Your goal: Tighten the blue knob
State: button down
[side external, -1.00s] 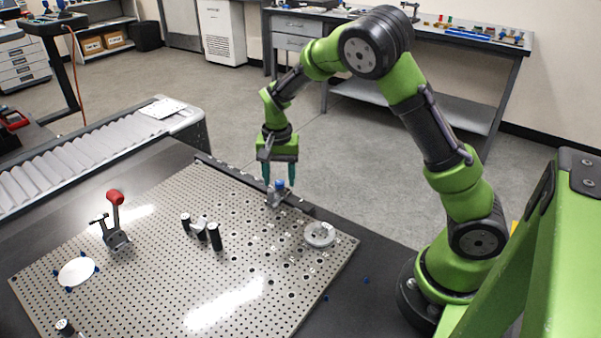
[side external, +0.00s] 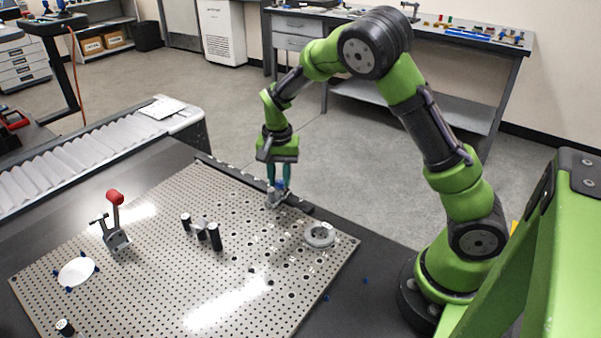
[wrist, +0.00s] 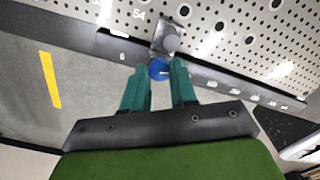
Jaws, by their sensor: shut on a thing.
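The blue knob (side external: 280,184) sits on a small metal fixture (side external: 272,199) near the back edge of the perforated plate. In the wrist view the blue knob (wrist: 159,69) shows between the fingertips, with the grey metal fixture (wrist: 168,38) just beyond it. My gripper (side external: 279,186) points down over the fixture, its two teal fingers closed on the knob's sides. In the wrist view my gripper (wrist: 162,72) has one finger on each side of the knob. The fingers partly hide the knob in the side view.
The perforated metal plate (side external: 160,240) carries a red-handled clamp (side external: 115,220), black cylindrical posts (side external: 214,236), a white disc (side external: 76,271) and a round grey ring (side external: 319,235). A dark raised rail (side external: 250,185) runs along the plate's back edge. A ribbed conveyor (side external: 90,155) lies behind at left.

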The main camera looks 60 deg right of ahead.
aim_at(280, 182)
jog(key=m, duration=0.4)
jog(key=shift+m, duration=0.3)
jog(key=shift+r+m, duration=0.1)
jog(key=shift+m, duration=1.9)
jog(key=c, duration=0.9)
grip_release()
notch_tip(280, 182, up, 17)
jog(key=shift+f, duration=0.1)
